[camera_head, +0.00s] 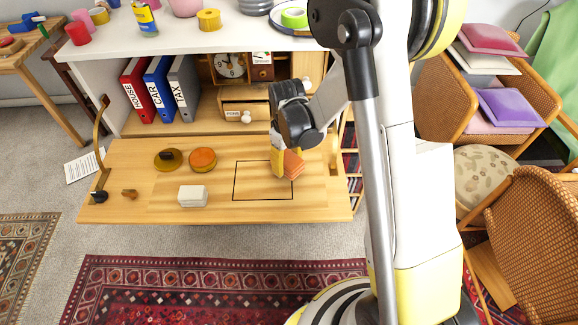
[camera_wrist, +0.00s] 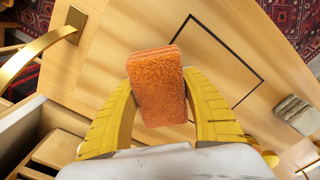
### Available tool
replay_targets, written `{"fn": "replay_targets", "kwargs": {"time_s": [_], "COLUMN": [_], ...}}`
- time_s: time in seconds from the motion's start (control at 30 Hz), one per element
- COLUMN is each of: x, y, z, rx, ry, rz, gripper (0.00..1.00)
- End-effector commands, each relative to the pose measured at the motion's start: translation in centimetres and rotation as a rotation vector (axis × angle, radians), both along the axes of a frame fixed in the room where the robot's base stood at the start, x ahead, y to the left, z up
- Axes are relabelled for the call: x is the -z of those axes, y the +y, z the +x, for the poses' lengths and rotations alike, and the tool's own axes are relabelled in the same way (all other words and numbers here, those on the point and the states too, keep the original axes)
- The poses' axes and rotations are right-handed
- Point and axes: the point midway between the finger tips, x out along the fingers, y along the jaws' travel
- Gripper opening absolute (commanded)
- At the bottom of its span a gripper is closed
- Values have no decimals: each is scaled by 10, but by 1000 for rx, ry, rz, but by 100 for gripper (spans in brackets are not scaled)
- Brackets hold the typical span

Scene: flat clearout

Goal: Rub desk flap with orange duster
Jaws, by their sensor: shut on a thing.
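The orange duster (camera_head: 293,164) is a small block held between the yellow fingers of my gripper (camera_head: 281,163). In the wrist view the duster (camera_wrist: 156,86) fills the space between the two fingertips of my gripper (camera_wrist: 160,98). The desk flap (camera_head: 230,209) is a light wooden board folded down level, with a black rectangle outline (camera_head: 234,180) drawn on it. The duster is over the right part of the rectangle in the head view. I cannot tell whether it touches the flap (camera_wrist: 225,85).
Brass stays (camera_head: 101,140) flank the flap. Binders (camera_head: 158,88) and small drawers (camera_head: 243,113) stand behind. A wicker chair (camera_head: 535,225) is at right.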

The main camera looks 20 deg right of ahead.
Motion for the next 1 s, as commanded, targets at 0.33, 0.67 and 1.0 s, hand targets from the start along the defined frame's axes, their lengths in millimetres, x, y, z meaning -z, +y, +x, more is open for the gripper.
{"fn": "replay_targets", "kwargs": {"time_s": [0.33, 0.67, 1.0], "x": [-34, -50, -50], "y": [4, 6, 6], "z": [5, 8, 8], "rx": [2, 3, 3], "ry": [0, 0, 0], "rz": [0, 0, 0], "gripper": [19, 19, 19]}}
